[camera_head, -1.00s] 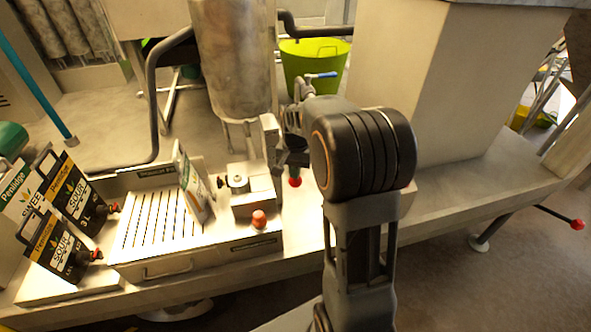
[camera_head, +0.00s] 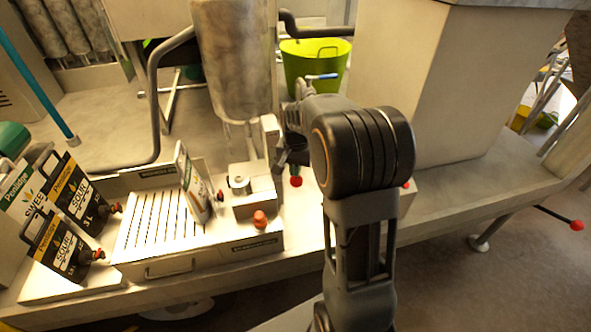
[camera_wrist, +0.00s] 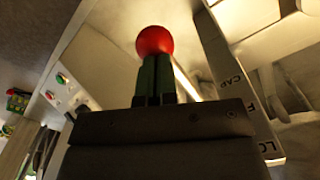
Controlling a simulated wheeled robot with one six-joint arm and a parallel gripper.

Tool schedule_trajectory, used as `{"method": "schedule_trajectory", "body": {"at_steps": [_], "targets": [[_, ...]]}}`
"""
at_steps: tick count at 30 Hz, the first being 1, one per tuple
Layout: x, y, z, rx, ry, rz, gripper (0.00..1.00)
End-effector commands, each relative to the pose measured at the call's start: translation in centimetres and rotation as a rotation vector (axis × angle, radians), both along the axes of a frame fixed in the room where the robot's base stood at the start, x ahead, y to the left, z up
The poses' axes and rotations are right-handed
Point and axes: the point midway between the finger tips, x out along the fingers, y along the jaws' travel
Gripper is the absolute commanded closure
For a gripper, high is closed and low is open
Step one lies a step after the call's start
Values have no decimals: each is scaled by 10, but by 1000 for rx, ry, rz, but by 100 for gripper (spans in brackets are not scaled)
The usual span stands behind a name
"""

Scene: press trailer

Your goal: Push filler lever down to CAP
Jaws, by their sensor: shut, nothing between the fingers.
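The filler lever's red ball knob (camera_wrist: 155,41) shows in the wrist view just beyond my fingertips. In the head view the knob (camera_head: 296,182) sits just below my gripper (camera_head: 297,158), to the right of the filler box. My gripper (camera_wrist: 155,75) is shut, with its green fingers together and nothing between them. The fingertips look very close to the knob; I cannot tell whether they touch it. A pale upright plate (camera_wrist: 238,90) at the right of the wrist view carries the label CAP and other partly hidden lettering. The lever's shaft is hidden.
A filler box (camera_head: 255,192) with an orange-red knob (camera_head: 260,219) and a slatted tray (camera_head: 140,225) stand left of my gripper. A pouch (camera_head: 193,180) stands on the tray. A steel tank (camera_head: 235,65) rises behind. A lime bucket (camera_head: 314,70) is farther back.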

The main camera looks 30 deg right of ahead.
Motion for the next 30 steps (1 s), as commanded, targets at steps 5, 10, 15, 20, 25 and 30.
{"method": "schedule_trajectory", "body": {"at_steps": [5,10,15,20,25,30], "targets": [[0,0,29,-1,-2,0,100],[0,0,50,-1,-1,0,100],[0,0,71,0,0,0,100],[0,0,81,0,0,0,100],[0,0,80,0,0,0,100],[0,0,80,0,0,0,100]]}}
